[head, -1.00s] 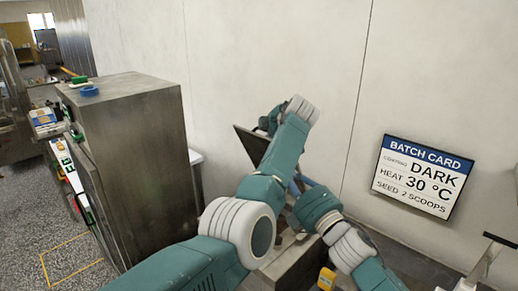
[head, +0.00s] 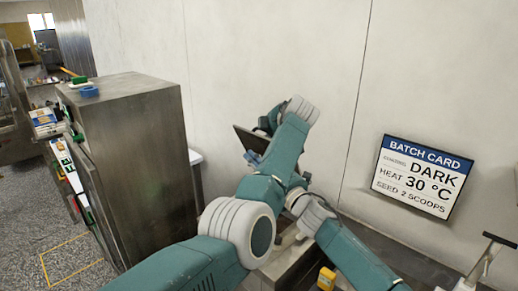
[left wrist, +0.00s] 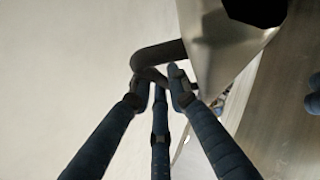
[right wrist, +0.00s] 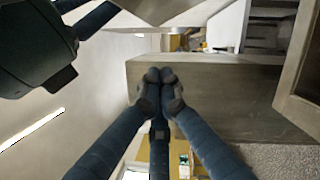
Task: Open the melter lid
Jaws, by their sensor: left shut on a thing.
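The melter lid (head: 243,138) is a steel plate that stands raised and tilted in the head view, partly behind my left arm. In the left wrist view the lid's steel sheet (left wrist: 225,45) is at the upper right, with a dark bent bar handle (left wrist: 160,52) beside it. My left gripper (left wrist: 162,85) is shut on this handle; in the head view its wrist hides it. My right gripper (right wrist: 160,80) has its fingertips together and appears empty. In the head view its blue fingers (head: 252,157) show just below the lid. The melter body (head: 290,265) is mostly hidden by my arms.
A tall steel cabinet (head: 140,150) stands left of the melter, with a blue tape roll (head: 89,92) on top. The wall is behind, with a batch card (head: 422,176) on the right. A yellow item (head: 326,279) is at the melter's front.

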